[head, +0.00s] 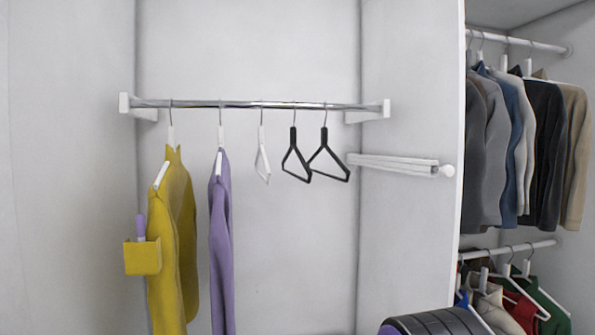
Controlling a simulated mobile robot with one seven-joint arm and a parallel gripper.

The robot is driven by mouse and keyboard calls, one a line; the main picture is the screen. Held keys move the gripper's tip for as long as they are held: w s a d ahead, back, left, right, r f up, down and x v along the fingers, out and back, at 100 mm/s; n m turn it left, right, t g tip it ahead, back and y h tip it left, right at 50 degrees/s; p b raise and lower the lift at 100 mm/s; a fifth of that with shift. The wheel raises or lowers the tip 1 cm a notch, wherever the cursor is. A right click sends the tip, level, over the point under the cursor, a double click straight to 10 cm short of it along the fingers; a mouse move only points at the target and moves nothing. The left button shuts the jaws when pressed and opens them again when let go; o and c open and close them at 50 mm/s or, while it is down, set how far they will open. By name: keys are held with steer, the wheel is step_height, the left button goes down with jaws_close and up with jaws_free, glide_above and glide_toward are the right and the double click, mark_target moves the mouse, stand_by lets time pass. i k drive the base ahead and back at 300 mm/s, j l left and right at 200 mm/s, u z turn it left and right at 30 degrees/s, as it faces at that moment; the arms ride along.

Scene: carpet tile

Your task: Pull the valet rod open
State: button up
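The valet rod (392,164) is a white slide unit fixed sideways on the right-hand inner panel of the closet, below the level of the chrome rail. A round white knob (447,171) sits at its near end, close to the panel's front edge. The rod looks pushed in, with only a short gap between the knob and the white housing. Nothing hangs on it. My gripper is not in view, so its opening cannot be seen.
A chrome rail (240,104) holds a yellow garment (172,250), a purple garment (221,240), and empty white and black hangers (327,160). Right of the panel's front edge (460,100), jackets (545,140) hang in another bay. Space around the knob looks clear.

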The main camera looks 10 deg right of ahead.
mark_target(447, 170)
steer(key=z, duration=1.05)
